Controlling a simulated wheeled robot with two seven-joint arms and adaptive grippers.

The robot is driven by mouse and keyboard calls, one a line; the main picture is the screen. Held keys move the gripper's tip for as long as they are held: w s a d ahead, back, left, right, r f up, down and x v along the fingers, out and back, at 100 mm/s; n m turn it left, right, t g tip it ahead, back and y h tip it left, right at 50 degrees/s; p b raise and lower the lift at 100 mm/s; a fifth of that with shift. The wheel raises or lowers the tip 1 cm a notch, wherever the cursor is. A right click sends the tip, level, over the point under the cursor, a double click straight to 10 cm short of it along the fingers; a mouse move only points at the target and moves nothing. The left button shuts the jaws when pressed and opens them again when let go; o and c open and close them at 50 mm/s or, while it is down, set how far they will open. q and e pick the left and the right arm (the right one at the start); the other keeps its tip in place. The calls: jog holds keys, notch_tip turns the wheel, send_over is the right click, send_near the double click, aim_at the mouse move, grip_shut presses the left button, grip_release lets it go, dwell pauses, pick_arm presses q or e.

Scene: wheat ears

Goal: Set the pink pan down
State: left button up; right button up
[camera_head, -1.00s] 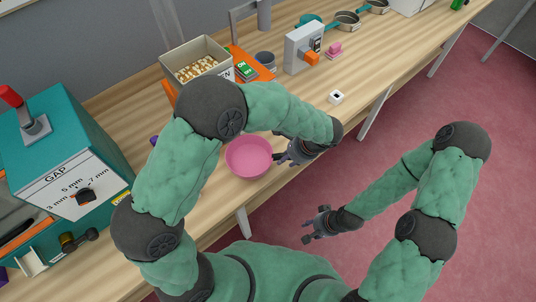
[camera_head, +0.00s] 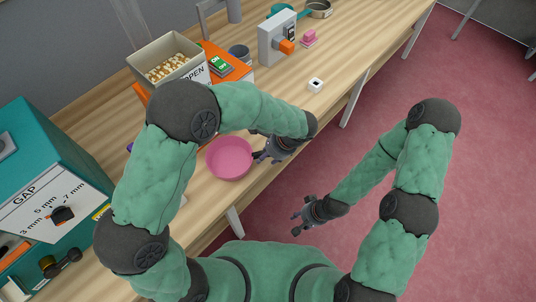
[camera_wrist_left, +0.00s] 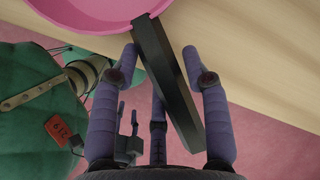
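The pink pan (camera_head: 229,158) is a round, empty bowl shape near the front edge of the wooden table, level, just left of my left gripper. I cannot tell for sure whether its base touches the table. In the left wrist view, its pink rim (camera_wrist_left: 112,12) is at the top and its black handle (camera_wrist_left: 165,75) runs down between the fingers of my left gripper (camera_wrist_left: 162,58). Those fingers are spread, with a gap right of the handle near the fingertips. In the head view, my left gripper (camera_head: 266,154) is beside the pan. My right gripper (camera_head: 300,218) is open and empty over the floor.
The table (camera_head: 365,52) has free room right of the pan, with a small white cube (camera_head: 316,85) there. The teal gap machine (camera_head: 45,140) stands at left. A grey switch box (camera_head: 277,40) stands farther back.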

dwell(0.3)
pick_arm(q)
jog(key=p+v, duration=0.2)
jog(key=v, duration=1)
